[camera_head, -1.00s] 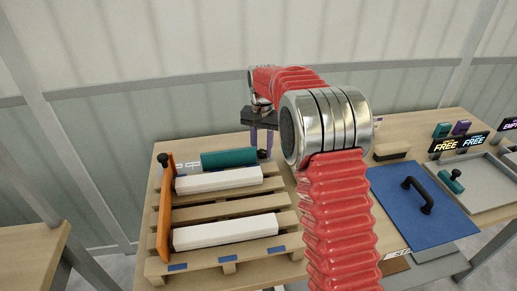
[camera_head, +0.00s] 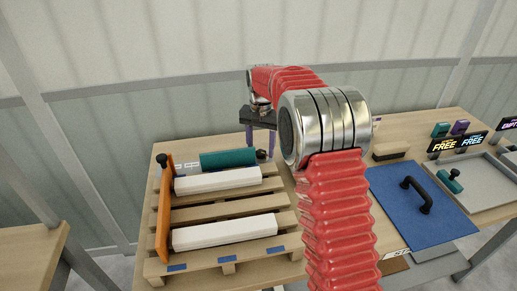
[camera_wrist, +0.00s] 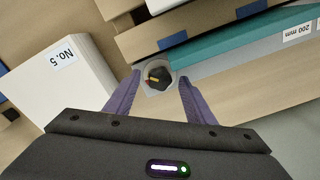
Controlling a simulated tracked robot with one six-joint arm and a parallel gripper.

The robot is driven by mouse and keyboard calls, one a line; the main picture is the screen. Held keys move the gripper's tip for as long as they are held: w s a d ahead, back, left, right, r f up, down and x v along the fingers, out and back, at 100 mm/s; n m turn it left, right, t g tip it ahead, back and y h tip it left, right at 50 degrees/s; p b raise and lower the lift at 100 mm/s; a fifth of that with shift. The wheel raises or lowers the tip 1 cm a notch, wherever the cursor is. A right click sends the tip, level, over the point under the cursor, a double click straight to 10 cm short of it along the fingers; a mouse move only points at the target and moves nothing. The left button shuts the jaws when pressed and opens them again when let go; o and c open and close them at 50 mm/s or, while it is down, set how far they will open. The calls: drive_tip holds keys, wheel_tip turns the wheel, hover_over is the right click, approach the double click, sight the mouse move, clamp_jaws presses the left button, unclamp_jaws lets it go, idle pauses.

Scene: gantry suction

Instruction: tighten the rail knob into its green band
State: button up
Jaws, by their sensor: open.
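The rail knob (camera_wrist: 158,75) is a small black knob on a pale round base, with red and yellow marks beside it in the wrist view. A green band cannot be made out there. It stands at the end of the teal rail (camera_wrist: 235,50), which also shows on the pallet in the head view (camera_head: 228,159). My gripper (camera_wrist: 159,80) is open, with one purple finger on each side of the knob. I see a gap at each side and cannot tell any contact. In the head view my gripper (camera_head: 262,148) is at the rail's right end, fingers pointing down.
Two white bars (camera_head: 225,231) lie on the wooden pallet (camera_head: 215,258) beside the rail. An orange plate (camera_head: 164,215) stands at the pallet's left end. A blue panel with a black handle (camera_head: 417,195) and a grey tray (camera_head: 490,190) lie right of my arm.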

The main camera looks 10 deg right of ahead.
sight(261, 152)
wheel_tip(261, 152, up, 13)
drive_tip(key=shift+r, duration=0.2)
idle(0.4)
drive_tip(key=n, duration=0.4)
drive_tip(key=shift+n, duration=0.3)
idle(0.4)
wheel_tip(261, 152, down, 14)
drive_tip(key=shift+r, duration=0.1)
idle(0.5)
drive_tip(key=c, duration=1.1)
